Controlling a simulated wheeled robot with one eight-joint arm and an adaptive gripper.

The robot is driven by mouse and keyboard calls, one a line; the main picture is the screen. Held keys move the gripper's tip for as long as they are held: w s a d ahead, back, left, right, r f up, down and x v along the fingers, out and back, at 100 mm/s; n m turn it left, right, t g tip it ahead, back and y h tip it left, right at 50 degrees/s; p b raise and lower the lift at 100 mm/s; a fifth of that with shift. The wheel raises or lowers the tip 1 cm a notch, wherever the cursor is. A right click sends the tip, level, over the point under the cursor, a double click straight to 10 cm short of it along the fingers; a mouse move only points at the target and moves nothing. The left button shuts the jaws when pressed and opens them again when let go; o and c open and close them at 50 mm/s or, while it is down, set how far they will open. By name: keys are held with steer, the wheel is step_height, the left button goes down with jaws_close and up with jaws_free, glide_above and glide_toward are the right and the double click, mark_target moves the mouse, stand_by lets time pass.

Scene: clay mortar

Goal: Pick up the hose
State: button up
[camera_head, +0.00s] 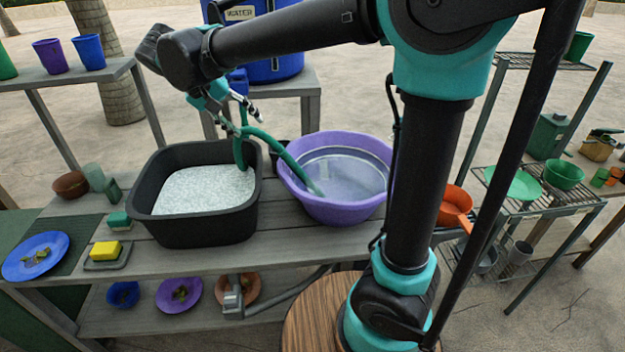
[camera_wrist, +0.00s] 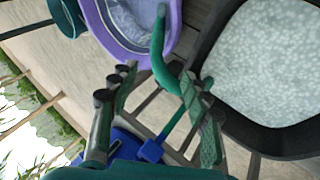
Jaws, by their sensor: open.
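The green hose (camera_head: 270,142) arches over the dark tub and the purple basin. One end hangs at the tub and the other reaches into the basin. My gripper (camera_head: 241,124) is open at the top of the arch, by the blue tap (camera_head: 238,82). In the wrist view the hose (camera_wrist: 160,55) shows near the open fingertips of my gripper (camera_wrist: 160,84), and part of it passes by the right finger. Whether it touches a finger I cannot tell. The blue tap (camera_wrist: 150,150) shows between the fingers.
The black tub (camera_head: 205,228) of pale, speckled water and the purple basin (camera_head: 335,210) stand side by side on the grey wooden table. The blue water barrel (camera_head: 275,68) stands behind. A yellow sponge (camera_head: 105,250) and blue plate (camera_head: 36,256) lie at left; an orange pan (camera_head: 455,207) is right.

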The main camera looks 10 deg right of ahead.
mark_target(278, 149)
steer(key=x, duration=1.2)
steer(key=shift+s+d+f, duration=0.1)
steer(key=shift+s+d, duration=0.1)
steer(key=shift+s, duration=0.05)
steer(key=shift+x, duration=2.65)
steer(key=shift+d, duration=0.2)
jaws_close()
